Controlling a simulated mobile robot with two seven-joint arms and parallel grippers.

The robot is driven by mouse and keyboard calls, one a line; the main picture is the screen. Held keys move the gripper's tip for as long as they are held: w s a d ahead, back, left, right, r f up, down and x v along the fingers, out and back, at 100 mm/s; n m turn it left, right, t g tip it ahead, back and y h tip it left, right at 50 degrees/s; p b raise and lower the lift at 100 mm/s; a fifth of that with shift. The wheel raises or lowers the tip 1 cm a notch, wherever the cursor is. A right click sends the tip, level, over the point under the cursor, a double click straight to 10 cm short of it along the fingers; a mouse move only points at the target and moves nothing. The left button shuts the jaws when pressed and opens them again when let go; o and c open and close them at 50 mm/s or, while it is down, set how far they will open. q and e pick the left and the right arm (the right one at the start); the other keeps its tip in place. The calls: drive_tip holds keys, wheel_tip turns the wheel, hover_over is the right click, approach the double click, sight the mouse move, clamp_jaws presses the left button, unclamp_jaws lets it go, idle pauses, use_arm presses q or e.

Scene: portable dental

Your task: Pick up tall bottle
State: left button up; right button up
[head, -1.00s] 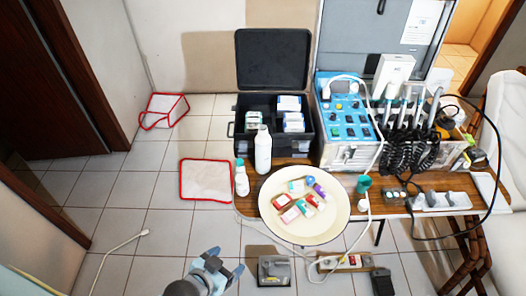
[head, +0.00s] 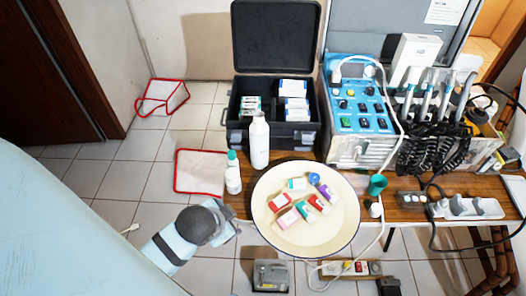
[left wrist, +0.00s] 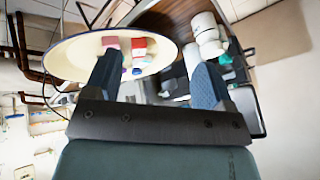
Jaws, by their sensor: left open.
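The tall white bottle (head: 259,142) stands upright on the wooden table's left end, in front of the black case. A shorter white bottle with a teal cap (head: 233,174) stands beside it, to the front left. My left gripper (head: 231,215) is in front of the bottles, left of the round plate, apart from both bottles. In the left wrist view its fingers are spread and empty (left wrist: 155,80), with white bottle shapes (left wrist: 207,35) beyond them at the upper right; which is which is hard to tell. My right gripper is not in view.
A round cream plate (head: 283,234) with several small coloured boxes lies right of the gripper. An open black case (head: 238,117) stands behind the bottles. A blue dental unit (head: 350,112) with cables stands at right.

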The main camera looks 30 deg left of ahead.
use_arm(q)
drive_tip(key=w+a+m+t+y, duration=0.2)
drive_tip(key=w+a+m+y, duration=0.2)
drive_tip(key=a, duration=0.1)
drive_tip(key=m+t, duration=0.9)
drive_tip(key=m, duration=1.5)
approach(256, 144)
drive_tip(key=shift+m+h, duration=0.4)
drive_tip(key=x, duration=0.7)
drive_tip(key=shift+w+a+r, duration=0.15)
drive_tip(key=shift+w+a, duration=0.1)
drive_tip(key=shift+w, duration=0.1)
drive_tip(key=shift+x, duration=2.65)
drive_tip(key=c, duration=0.8)
